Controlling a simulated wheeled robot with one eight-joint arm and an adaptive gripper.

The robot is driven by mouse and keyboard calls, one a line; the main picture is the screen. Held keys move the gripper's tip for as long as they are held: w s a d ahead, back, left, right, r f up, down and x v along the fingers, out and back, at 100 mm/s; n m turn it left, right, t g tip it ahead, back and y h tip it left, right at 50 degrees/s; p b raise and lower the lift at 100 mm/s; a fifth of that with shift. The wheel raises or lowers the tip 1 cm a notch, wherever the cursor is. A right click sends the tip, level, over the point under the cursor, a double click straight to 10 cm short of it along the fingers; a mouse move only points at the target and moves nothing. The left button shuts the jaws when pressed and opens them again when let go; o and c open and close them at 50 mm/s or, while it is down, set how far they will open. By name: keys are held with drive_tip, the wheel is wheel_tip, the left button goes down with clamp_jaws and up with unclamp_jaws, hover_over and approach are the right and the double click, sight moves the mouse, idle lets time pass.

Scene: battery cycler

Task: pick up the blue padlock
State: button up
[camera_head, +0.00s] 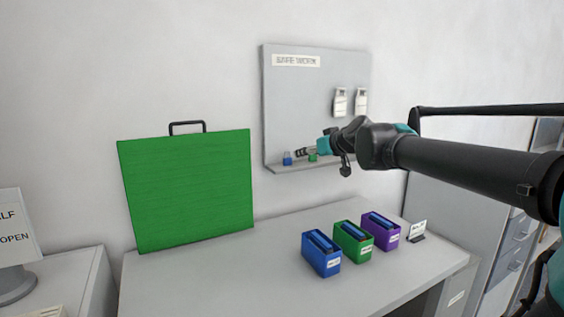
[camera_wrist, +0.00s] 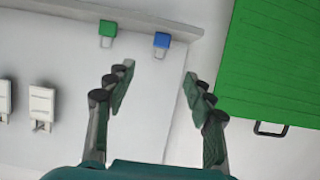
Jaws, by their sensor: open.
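The blue padlock (camera_head: 287,160) sits at the left part of the narrow shelf under the wall board, beside a green padlock (camera_head: 312,157). In the wrist view the blue padlock (camera_wrist: 162,41) is at the top, just beyond the gap between my fingertips, with its pale shackle against the board. My gripper (camera_wrist: 158,72) is open and empty, with a finger on each side of that gap. In the head view my gripper (camera_head: 302,152) reaches in from the right, close to both padlocks. The green padlock (camera_wrist: 108,29) lies outside the left fingertip in the wrist view.
The grey board (camera_head: 313,100) also carries two white tags (camera_head: 341,102). A large green panel (camera_head: 190,190) with a handle stands left of it. Blue (camera_head: 321,262), green (camera_head: 353,251) and purple (camera_head: 381,238) bins stand on the table below.

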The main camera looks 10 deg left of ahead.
approach(288, 160)
drive_tip(key=w+a, duration=0.2)
drive_tip(key=w, duration=0.1)
drive_tip(key=shift+w+a+f, duration=0.45)
drive_tip(key=shift+w+f, duration=0.15)
drive_tip(key=shift+w, duration=0.1)
drive_tip(key=shift+w+a+f, duration=0.4)
drive_tip(key=shift+w+f, duration=0.2)
drive_tip(key=shift+w, duration=0.1)
drive_tip(key=shift+w+a+f, duration=0.45)
drive_tip(key=shift+w+f, duration=0.15)
drive_tip(key=shift+w, duration=0.1)
drive_tip(key=shift+c, duration=0.3)
clamp_jaws()
